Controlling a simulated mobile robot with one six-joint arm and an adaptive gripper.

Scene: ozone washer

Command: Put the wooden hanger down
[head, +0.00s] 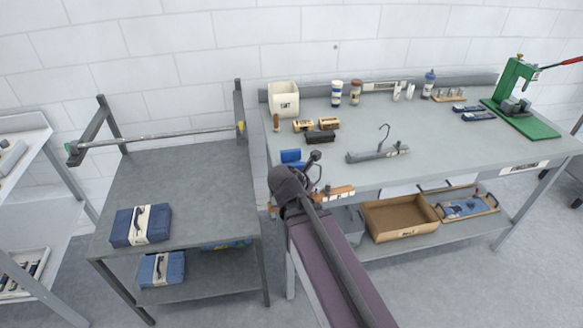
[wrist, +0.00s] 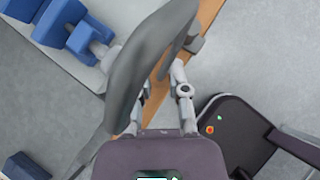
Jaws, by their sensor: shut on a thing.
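The wooden hanger (head: 338,192) is an orange-brown bar with pale marks, at the front left corner of the grey workbench (head: 462,150) in the head view. My gripper (head: 307,190) is shut on it and hides its middle. A dark curved piece, apparently its hook, shows beside the gripper. In the wrist view the wooden bar (wrist: 210,12) runs slantwise past my gripper (wrist: 163,82), and a large grey curved piece covers much of the near view. I cannot tell whether the hanger touches the bench edge.
The bench's front right is clear.

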